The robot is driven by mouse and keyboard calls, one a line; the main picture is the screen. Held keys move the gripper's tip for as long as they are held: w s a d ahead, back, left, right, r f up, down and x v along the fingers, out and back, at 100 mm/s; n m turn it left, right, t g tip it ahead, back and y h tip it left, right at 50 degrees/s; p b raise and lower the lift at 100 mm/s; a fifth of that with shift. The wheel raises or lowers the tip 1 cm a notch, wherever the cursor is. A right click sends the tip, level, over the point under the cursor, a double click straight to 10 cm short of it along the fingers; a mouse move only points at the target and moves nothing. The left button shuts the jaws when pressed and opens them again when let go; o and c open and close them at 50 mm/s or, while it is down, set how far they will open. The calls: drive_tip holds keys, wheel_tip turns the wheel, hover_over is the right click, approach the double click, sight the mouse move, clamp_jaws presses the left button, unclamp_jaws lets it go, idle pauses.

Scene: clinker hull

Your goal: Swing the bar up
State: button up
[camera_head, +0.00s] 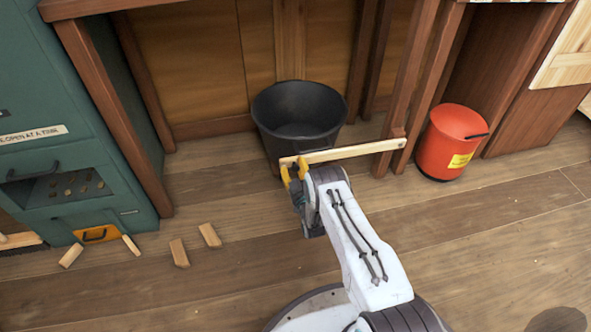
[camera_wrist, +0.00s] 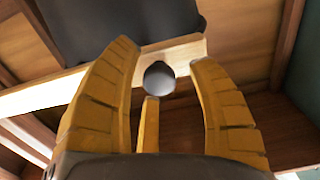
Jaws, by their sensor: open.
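The bar (camera_head: 345,152) is a pale wooden strip lying almost level in front of the black bucket. Its right end meets a brown post at a small bolt (camera_head: 402,145). My gripper (camera_head: 293,170) is at the bar's left end, with its yellow fingers close to it. In the wrist view the bar (camera_wrist: 190,53) crosses behind my open fingers (camera_wrist: 163,58). A round dark knob (camera_wrist: 159,78) on the bar shows between the fingers. I cannot tell whether the fingers touch it.
The black bucket (camera_head: 298,110) stands behind the bar, against the wooden wall. A red bin (camera_head: 449,145) stands right of the post. A green cabinet (camera_head: 70,120) is at left, with several loose wood pieces (camera_head: 179,252) on the floor before it. Floor at right is mostly clear.

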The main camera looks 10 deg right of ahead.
clamp_jaws()
idle(0.6)
